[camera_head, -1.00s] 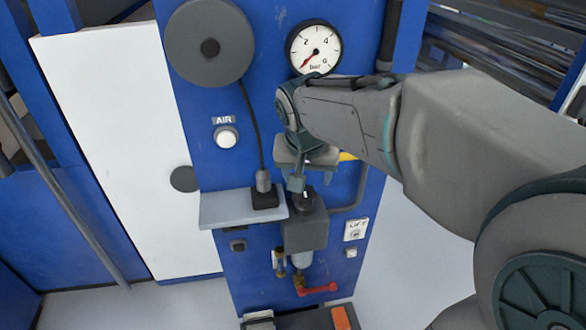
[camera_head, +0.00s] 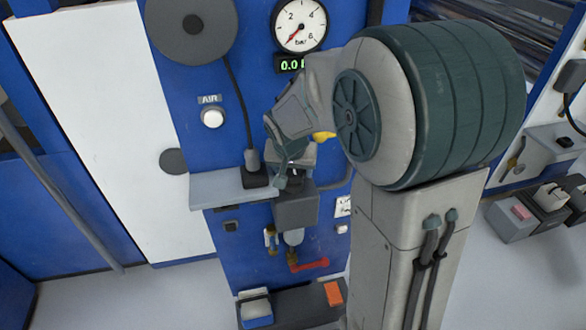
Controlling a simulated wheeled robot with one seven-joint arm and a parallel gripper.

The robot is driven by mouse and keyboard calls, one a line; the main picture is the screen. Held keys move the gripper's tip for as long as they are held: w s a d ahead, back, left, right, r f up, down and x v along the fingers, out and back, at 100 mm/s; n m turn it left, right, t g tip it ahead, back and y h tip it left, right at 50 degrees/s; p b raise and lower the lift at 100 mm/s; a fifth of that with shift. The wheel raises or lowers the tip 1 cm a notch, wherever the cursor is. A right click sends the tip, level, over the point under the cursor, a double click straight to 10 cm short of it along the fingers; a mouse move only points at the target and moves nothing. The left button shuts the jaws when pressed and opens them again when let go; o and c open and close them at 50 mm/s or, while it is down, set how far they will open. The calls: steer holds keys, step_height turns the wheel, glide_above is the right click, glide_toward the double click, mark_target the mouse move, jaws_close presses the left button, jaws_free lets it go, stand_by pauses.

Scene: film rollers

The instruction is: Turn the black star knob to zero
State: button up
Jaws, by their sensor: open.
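The grey regulator body (camera_head: 296,211) is on the blue panel, right of a small grey shelf. The black star knob sits on top of it; now my gripper and wrist hide nearly all of it. My gripper (camera_head: 290,176) is open and points down right at the knob's place. I cannot tell whether its fingers touch the knob. The round white gauge (camera_head: 299,26) above has its red needle pointing to the lower left, near the low end of the scale. A green digital display (camera_head: 291,65) under it is partly hidden and reads about 0.0.
The grey shelf (camera_head: 232,187) holds a dark plug with a cable from the round grey reel (camera_head: 191,24). A white AIR button (camera_head: 212,117) is to the left. A red lever (camera_head: 309,265) lies below the regulator. My arm covers the panel's right side.

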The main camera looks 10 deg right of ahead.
steer(key=shift+w+d+f, duration=0.1)
steer(key=shift+f, duration=0.2)
steer(key=c, duration=0.7)
steer(key=shift+n, duration=0.4)
steer(key=o, duration=0.7)
steer(key=shift+r, duration=0.1)
